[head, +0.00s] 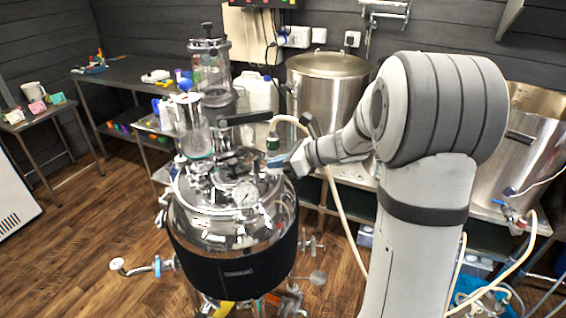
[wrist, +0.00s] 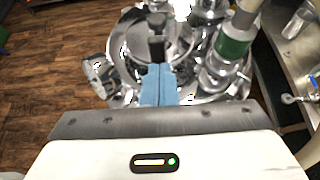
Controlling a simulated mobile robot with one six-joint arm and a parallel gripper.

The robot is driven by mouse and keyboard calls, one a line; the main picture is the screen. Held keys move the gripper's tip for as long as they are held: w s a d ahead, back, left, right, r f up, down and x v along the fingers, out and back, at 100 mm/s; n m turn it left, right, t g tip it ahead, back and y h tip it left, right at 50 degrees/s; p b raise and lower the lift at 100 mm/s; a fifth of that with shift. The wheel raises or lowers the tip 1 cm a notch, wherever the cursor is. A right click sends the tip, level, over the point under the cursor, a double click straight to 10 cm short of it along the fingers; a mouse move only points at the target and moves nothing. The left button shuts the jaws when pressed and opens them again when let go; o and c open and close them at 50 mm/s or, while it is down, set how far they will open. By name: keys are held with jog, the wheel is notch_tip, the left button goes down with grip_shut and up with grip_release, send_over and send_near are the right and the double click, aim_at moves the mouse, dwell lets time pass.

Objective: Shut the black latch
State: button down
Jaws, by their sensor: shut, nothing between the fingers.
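A black bar-shaped handle (head: 245,118), which looks like the black latch, sticks out level to the right above the lid of the steel tank (head: 205,222). In the wrist view a dark block (wrist: 157,48) shows just beyond my fingertips; it seems to be the end of this handle. My gripper (head: 276,163) is over the right side of the lid, lower than the handle and to its right. Its blue fingers (wrist: 158,70) are shut together and empty. I cannot tell whether they touch the dark block. The handle's pivot is partly hidden by glassware.
Glass cylinders (head: 193,130) stand on the lid, left of the handle. A green-banded fitting (head: 272,143) with a pale hose rises close to my gripper; its band (wrist: 232,45) is right of the fingers. A pressure gauge (head: 245,195) sits on the lid's front. Large steel pots stand behind.

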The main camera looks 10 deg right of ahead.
jog(key=v, duration=1.3)
jog(key=shift+r, duration=0.4)
jog(key=shift+a, duration=0.25)
jog(key=s+a+f+n+g+h, duration=0.35)
jog(key=s+a+n, duration=0.35)
jog(key=s+n, duration=0.35)
jog(key=s+d+f+n+h, duration=0.1)
jog(key=s+f+n+h, duration=0.1)
jog(key=s+n, duration=0.4)
jog(key=s+f+n+h, duration=0.1)
jog(key=s+n+h, duration=0.3)
jog(key=s+n, duration=0.2)
jog(key=shift+d+f+n+h, duration=0.35)
jog(key=shift+d+n, duration=0.05)
jog(key=shift+n, duration=0.65)
